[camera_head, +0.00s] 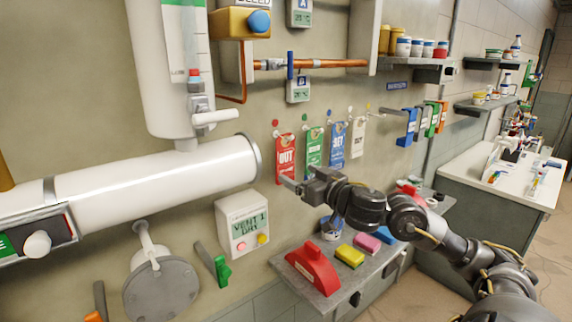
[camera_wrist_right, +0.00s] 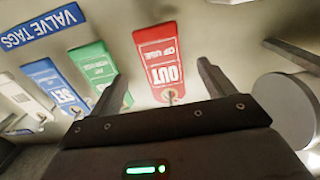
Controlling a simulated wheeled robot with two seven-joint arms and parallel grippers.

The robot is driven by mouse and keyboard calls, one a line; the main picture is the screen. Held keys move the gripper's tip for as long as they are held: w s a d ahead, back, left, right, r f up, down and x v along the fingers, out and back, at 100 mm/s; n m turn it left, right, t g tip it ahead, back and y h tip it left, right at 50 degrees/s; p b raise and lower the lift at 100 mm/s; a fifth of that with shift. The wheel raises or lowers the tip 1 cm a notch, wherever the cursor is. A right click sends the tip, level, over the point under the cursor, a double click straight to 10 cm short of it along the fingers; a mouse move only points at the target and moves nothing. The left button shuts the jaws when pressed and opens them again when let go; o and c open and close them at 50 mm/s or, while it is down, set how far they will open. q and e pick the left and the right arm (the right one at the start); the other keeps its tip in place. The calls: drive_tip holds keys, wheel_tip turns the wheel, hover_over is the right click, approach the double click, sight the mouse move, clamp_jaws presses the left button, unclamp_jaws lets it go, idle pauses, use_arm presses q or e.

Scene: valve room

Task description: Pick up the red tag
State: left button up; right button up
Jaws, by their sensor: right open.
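The red tag (camera_head: 285,154) hangs from a hook on the wall, leftmost in a row of tags, with the word OUT on it. In the right wrist view the red tag (camera_wrist_right: 162,62) appears upside down, between the two fingers and beyond them. My right gripper (camera_head: 288,184) is open and empty, close to the lower end of the red tag in the head view. My left gripper is not in view.
A green tag (camera_head: 314,148), a blue tag (camera_head: 337,146) and a white tag (camera_head: 358,140) hang to the right. A white pipe (camera_head: 160,180) ends left of the red tag. A grey panel (camera_head: 243,224) sits below. A shelf (camera_head: 330,290) holds a red object and sponges.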

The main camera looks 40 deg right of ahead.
sight(286, 168)
drive_tip(key=shift+w+r, duration=0.1)
drive_tip(key=shift+w, duration=0.3)
drive_tip(key=w+p, duration=0.1)
drive_tip(key=w, duration=0.2)
drive_tip(key=shift+w+f+p, duration=0.2)
drive_tip(key=shift+w+p, duration=0.1)
drive_tip(key=shift+p, duration=0.1)
drive_tip(key=shift+w+f, duration=0.1)
drive_tip(key=shift+w, duration=0.4)
drive_tip(key=shift+s, duration=0.15)
drive_tip(key=shift+c, duration=0.9)
drive_tip(key=c, duration=0.9)
